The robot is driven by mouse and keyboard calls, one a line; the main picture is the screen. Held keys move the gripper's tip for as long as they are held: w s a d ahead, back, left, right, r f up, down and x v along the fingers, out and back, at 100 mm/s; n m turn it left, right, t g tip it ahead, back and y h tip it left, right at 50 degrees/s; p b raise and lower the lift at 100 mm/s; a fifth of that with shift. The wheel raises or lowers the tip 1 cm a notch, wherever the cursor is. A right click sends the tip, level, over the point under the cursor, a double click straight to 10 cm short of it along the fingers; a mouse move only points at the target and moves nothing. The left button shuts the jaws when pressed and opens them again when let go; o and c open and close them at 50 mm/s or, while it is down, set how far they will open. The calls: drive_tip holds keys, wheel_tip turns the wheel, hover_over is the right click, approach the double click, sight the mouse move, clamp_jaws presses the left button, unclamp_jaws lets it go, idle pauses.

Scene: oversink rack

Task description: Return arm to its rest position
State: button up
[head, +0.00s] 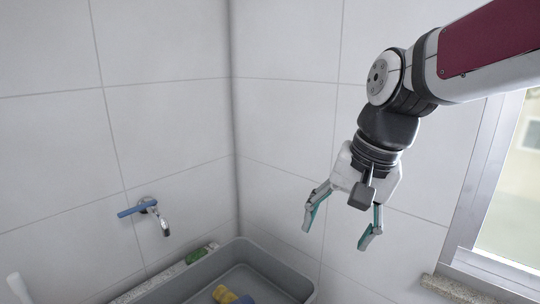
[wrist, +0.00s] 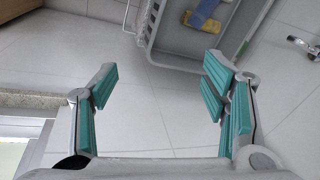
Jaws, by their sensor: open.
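My gripper (head: 342,230) hangs from the arm at the upper right in the head view, fingers pointing down. Its teal-padded fingers are spread wide and nothing is between them. The wrist view also shows the open fingers (wrist: 160,85), with bare tiled wall seen between them. My gripper is in the air, apart from the wall and to the right of the grey bin.
A grey bin (head: 262,257) at the bottom holds a yellow and blue item (head: 228,295). A green object (head: 197,255) lies on the ledge behind it. A tap (head: 152,210) with a blue handle is on the left wall. A window frame (head: 478,190) and sill stand at right.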

drive_tip(key=s+d+n+t+h, duration=0.2)
drive_tip(key=s+d, duration=0.6)
drive_tip(key=s, duration=0.5)
drive_tip(key=shift+f+n+t, duration=0.3)
drive_tip(key=shift+n+t, duration=0.3)
drive_tip(key=shift+n, duration=0.8)
